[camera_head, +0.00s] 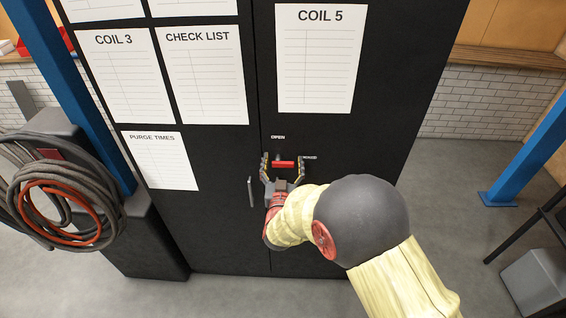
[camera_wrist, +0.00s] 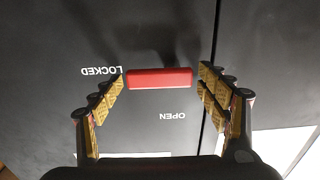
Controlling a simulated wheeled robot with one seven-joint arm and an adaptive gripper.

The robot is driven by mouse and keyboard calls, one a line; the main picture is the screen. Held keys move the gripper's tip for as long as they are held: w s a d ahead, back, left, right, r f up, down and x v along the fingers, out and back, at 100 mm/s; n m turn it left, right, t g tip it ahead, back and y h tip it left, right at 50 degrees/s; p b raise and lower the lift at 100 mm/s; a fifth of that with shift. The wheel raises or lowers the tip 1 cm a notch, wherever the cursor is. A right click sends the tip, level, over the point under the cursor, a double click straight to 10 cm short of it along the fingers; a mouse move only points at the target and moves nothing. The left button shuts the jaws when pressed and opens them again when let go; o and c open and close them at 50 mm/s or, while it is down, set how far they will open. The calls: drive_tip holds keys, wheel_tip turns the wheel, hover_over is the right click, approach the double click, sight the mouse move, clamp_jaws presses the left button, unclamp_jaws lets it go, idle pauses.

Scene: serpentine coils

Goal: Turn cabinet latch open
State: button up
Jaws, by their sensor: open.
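The black cabinet (camera_head: 215,220) stands in front of me with two doors. Its latch has a red handle (camera_head: 284,164) on the right door, lying roughly level in the head view. The red handle also shows in the wrist view (camera_wrist: 160,78), with the word LOCKED beside one end and OPEN on another side, both upside down. My gripper (camera_head: 283,165) is open at the latch. In the wrist view my gripper (camera_wrist: 162,82) has a fingertip near each end of the red handle, with small gaps visible. Whether the fingers reach the handle's depth is hard to tell.
A silver door handle (camera_head: 251,191) is just left of my gripper. Paper sheets, such as COIL 5 (camera_head: 320,60), are on the doors. Coiled hoses (camera_head: 60,190) hang at the left. Blue posts stand on both sides. Grey floor is open right of the cabinet.

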drive_tip(key=shift+c, duration=1.1)
drive_tip(key=c, duration=1.5)
